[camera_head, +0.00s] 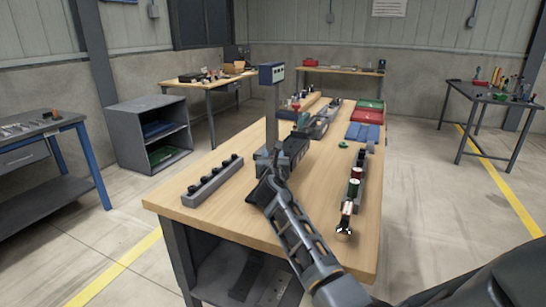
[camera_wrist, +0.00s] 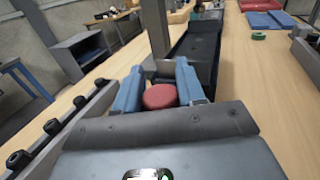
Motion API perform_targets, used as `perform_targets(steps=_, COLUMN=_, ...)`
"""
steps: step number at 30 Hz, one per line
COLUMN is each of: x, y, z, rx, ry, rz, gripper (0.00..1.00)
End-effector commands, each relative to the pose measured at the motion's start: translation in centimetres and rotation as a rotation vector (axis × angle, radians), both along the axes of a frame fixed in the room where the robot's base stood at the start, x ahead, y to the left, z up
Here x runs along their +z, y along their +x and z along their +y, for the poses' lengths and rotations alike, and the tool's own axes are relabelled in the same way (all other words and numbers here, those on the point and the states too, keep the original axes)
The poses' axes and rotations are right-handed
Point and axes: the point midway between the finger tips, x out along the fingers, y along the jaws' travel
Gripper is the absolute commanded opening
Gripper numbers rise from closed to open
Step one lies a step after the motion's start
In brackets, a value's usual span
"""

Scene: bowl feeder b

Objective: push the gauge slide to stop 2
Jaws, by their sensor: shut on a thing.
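My gripper (camera_wrist: 160,92) is shut on a round red knob (camera_wrist: 160,97), which sits between its two blue fingers in the wrist view. The knob looks like the handle of the gauge slide, but the slide's body is hidden below the fingers. In the head view my gripper (camera_head: 268,180) is low at the near side of a grey post (camera_head: 271,115) with a blue box (camera_head: 271,74) on top; it hides the knob there. A dark trough (camera_wrist: 196,48) runs away just beyond the fingers. I cannot make out stop marks or numbers.
A grey rail with several black knobs (camera_head: 213,181) lies left of my gripper. A rack with red and green cylinders (camera_head: 354,187) stands at the right. Red (camera_head: 367,116) and blue (camera_head: 362,132) trays lie farther back. Bare wooden tabletop (camera_head: 318,180) lies between.

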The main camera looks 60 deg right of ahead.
Motion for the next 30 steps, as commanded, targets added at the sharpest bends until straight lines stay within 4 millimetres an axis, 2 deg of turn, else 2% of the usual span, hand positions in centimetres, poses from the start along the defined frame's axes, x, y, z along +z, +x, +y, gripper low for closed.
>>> perform_targets(steps=4, x=0.1, y=0.0, z=-0.6, rx=-0.001, ry=0.002, rz=-0.001, gripper=0.00)
perform_targets(steps=12, x=0.2, y=0.4, z=-4.6, rx=0.000, ry=0.000, rz=-0.002, gripper=0.00)
perform_targets(steps=23, x=0.3, y=0.5, z=-5.0, rx=0.001, ry=-0.003, rz=-0.003, gripper=0.00)
perform_targets(steps=24, x=0.3, y=0.5, z=-5.0, rx=0.001, ry=-0.004, rz=-0.003, gripper=0.39)
perform_targets(steps=30, x=0.2, y=0.4, z=-5.0, rx=0.001, ry=-0.002, rz=-0.002, gripper=0.58)
